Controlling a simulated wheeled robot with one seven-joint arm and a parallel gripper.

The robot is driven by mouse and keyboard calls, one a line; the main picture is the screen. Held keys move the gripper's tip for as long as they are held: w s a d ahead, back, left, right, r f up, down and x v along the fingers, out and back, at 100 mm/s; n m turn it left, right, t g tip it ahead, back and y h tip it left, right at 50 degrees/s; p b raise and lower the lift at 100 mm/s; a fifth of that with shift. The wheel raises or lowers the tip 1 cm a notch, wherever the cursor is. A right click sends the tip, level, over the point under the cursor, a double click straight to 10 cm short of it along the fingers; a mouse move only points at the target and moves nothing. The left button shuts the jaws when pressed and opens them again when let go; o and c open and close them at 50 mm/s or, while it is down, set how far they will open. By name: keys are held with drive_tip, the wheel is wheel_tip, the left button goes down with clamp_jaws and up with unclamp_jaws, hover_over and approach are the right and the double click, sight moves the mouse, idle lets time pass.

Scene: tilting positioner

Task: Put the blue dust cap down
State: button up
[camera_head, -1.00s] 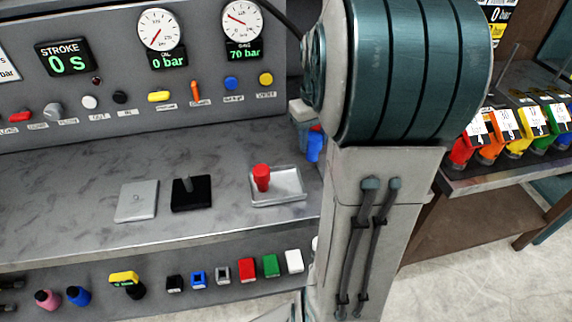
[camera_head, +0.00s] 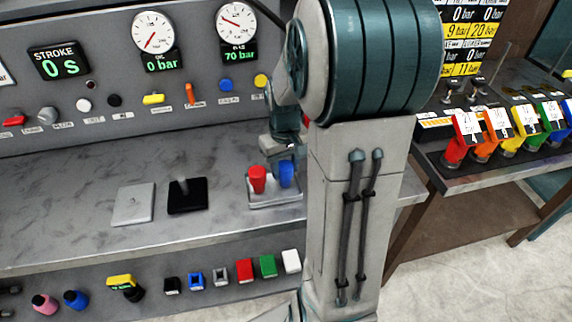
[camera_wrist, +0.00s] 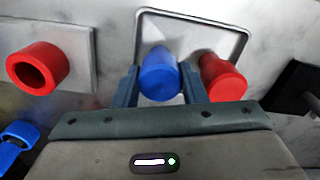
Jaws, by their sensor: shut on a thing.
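The blue dust cap (camera_head: 286,173) is held between the two fingers of my gripper (camera_wrist: 159,88), which is shut on it. In the wrist view the blue cap (camera_wrist: 158,74) appears over the shallow metal tray (camera_wrist: 194,23), next to a red cap (camera_wrist: 222,77). In the head view the tray (camera_head: 277,197) sits on the bench with the red cap (camera_head: 257,179) standing in its left part and the blue cap at its right. I cannot tell whether the blue cap touches the tray floor. My arm hides part of the tray's right side.
A light plate (camera_head: 134,204) and a black plate with a peg (camera_head: 187,196) lie left of the tray. Another red hollow part (camera_wrist: 38,68) and a blue part (camera_wrist: 18,136) show at the wrist view's left. The bench middle is clear.

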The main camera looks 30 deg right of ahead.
sight(285, 165)
drive_tip(key=shift+f, duration=0.2)
drive_tip(key=o, duration=0.7)
drive_tip(key=shift+r, duration=0.1)
wheel_tip(285, 165, up, 12)
drive_tip(key=s+a+f+t, duration=0.1)
drive_tip(key=s+a, duration=0.3)
drive_tip(key=s+a+f+t, duration=0.1)
drive_tip(key=s+a, duration=0.3)
drive_tip(key=s+a+f+t, duration=0.1)
drive_tip(key=s+a, duration=0.2)
drive_tip(key=s, duration=0.1)
drive_tip(key=shift+s+a, duration=0.3)
drive_tip(key=shift+a, duration=0.1)
